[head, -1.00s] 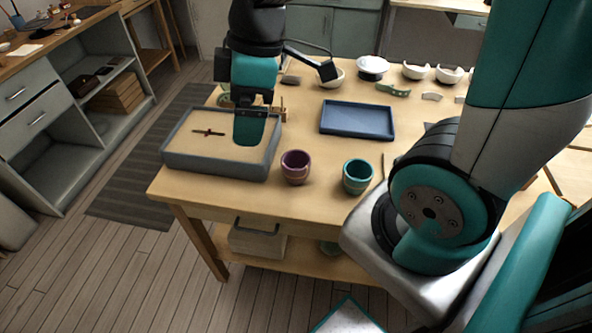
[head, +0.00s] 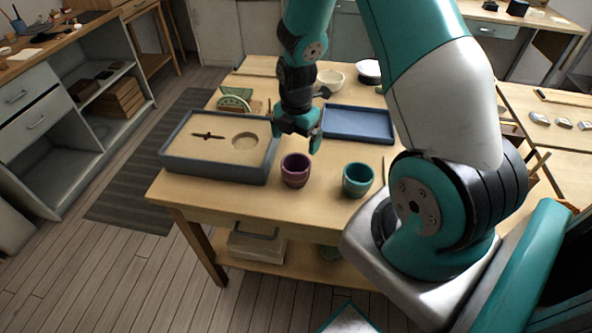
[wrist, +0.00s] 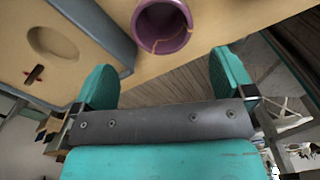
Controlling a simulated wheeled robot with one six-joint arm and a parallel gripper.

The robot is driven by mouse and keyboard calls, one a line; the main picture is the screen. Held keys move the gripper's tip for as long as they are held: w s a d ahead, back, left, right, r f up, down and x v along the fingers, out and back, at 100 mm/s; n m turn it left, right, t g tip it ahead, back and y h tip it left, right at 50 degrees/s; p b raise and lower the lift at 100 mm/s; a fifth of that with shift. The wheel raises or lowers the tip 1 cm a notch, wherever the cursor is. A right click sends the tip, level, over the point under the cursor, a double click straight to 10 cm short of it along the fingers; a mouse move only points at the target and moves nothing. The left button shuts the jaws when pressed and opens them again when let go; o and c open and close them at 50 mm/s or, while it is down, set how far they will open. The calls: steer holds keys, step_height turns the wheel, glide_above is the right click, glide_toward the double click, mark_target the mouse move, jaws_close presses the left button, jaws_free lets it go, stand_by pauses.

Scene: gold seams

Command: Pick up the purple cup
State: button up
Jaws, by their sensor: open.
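The purple cup (head: 295,171) stands upright on the table, between the grey sand tray and a teal cup (head: 358,179). It also shows at the top of the wrist view (wrist: 162,26), with a gold seam down its inside wall. My gripper (head: 298,140) hangs just behind and above the purple cup in the head view. In the wrist view my gripper's two teal fingers (wrist: 160,82) are spread wide with nothing between them. The cup lies beyond the fingertips, apart from them.
The grey sand tray (head: 216,172) has a round hollow and a small dark cross-shaped piece in its sand. A blue tray (head: 358,124) lies behind the cups. A white bowl (head: 330,80) stands farther back. Bare table lies in front of the cups.

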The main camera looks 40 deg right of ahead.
glide_toward(296, 165)
steer(key=s+a+f, duration=0.1)
steer(key=s+a, duration=0.1)
steer(key=shift+a+f+p, duration=0.1)
steer(key=shift+f+p, duration=1.1)
steer(key=shift+f, duration=1.55)
steer(key=c, duration=0.6)
